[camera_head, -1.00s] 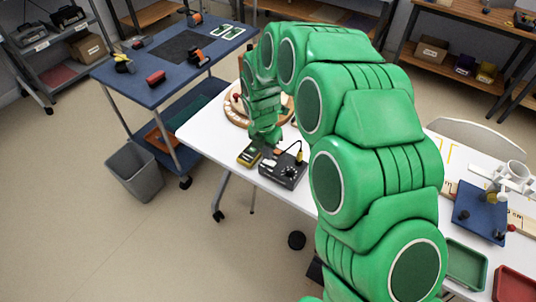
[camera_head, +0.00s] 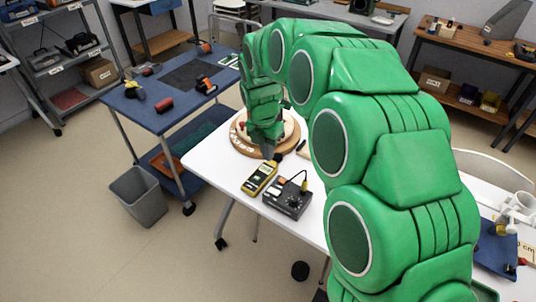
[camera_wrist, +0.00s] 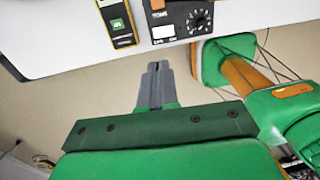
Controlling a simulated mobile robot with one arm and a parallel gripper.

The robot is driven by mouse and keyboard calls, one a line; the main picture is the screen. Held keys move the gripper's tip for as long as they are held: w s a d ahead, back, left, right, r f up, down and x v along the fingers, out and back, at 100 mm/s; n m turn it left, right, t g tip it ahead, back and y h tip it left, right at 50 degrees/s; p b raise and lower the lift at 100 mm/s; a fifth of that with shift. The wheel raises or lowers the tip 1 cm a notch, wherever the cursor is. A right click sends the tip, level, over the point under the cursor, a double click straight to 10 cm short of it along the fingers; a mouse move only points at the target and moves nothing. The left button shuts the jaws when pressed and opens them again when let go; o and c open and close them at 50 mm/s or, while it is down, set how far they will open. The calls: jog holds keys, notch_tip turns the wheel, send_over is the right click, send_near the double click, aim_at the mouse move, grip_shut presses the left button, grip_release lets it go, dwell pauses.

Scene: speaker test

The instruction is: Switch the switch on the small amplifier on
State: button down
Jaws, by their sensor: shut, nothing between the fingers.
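The small amplifier (camera_head: 287,203) is a dark box on the white table, with a knob and a cable plugged into its top. In the wrist view, the amplifier (camera_wrist: 181,14) is at the top edge, partly cut off. It shows a dial and a pale switch (camera_wrist: 163,32) beside OFF and ON lettering. I cannot tell the switch's position. My gripper (camera_head: 268,154) is beyond the amplifier and the yellow meter in the head view. In the wrist view, my gripper (camera_wrist: 154,66) is shut and empty, its tips apart from the amplifier.
A yellow handheld meter (camera_head: 261,178) lies left of the amplifier; it also shows in the wrist view (camera_wrist: 119,24). A round wooden piece (camera_head: 240,142) lies behind my gripper. A blue cart (camera_head: 145,92) and a grey bin (camera_head: 138,197) stand to the left.

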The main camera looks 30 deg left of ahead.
aim_at(277, 192)
jog(key=shift+d, duration=0.65)
jog(key=f, duration=0.4)
jog(key=d+f, duration=0.1)
jog(key=f, duration=0.4)
jog(key=d+f, duration=0.1)
jog(key=f, duration=0.3)
jog(key=shift+f, duration=0.4)
